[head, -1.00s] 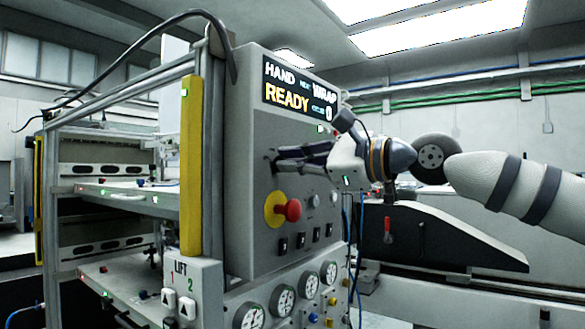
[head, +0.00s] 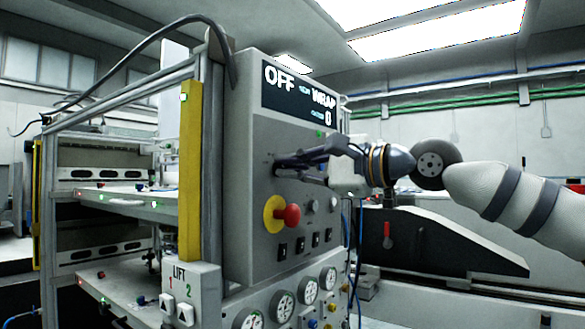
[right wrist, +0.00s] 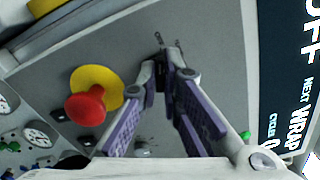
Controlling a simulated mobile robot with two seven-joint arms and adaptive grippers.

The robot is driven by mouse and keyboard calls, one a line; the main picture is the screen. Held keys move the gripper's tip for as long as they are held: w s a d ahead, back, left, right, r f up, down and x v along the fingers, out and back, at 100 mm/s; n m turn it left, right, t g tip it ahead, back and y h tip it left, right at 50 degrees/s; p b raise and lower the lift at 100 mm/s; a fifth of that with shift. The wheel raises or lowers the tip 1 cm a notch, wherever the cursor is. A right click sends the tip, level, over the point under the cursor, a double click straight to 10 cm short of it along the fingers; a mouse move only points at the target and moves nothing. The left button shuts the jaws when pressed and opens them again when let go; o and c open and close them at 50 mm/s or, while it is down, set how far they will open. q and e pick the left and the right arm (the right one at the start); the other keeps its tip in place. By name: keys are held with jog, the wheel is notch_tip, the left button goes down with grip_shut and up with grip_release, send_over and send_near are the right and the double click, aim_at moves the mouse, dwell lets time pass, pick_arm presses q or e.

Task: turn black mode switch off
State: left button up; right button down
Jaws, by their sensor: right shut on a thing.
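The black mode switch (right wrist: 159,82) is on the grey control panel (head: 262,137), and its knob is mostly hidden between my right fingertips. My right gripper (head: 277,164) reaches the panel from the right, below the display. In the right wrist view my right gripper (right wrist: 164,75) is shut on the switch, its two fingers meeting at the knob. Small marks show on the panel just beyond the fingertips. The display (head: 298,93) reads "OFF", "NEXT WRAP" and a cycle count of 0. My left gripper is not in view.
A red emergency button (head: 290,215) on a yellow base sits just below the gripper. Small black rocker switches (head: 300,243) and several gauges (head: 283,304) are lower down. A yellow post (head: 190,170) and shelves stand to the left.

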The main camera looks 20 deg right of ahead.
jog(key=c, duration=1.8)
grip_release()
jog(key=shift+o, duration=0.2)
jog(key=v, duration=1.2)
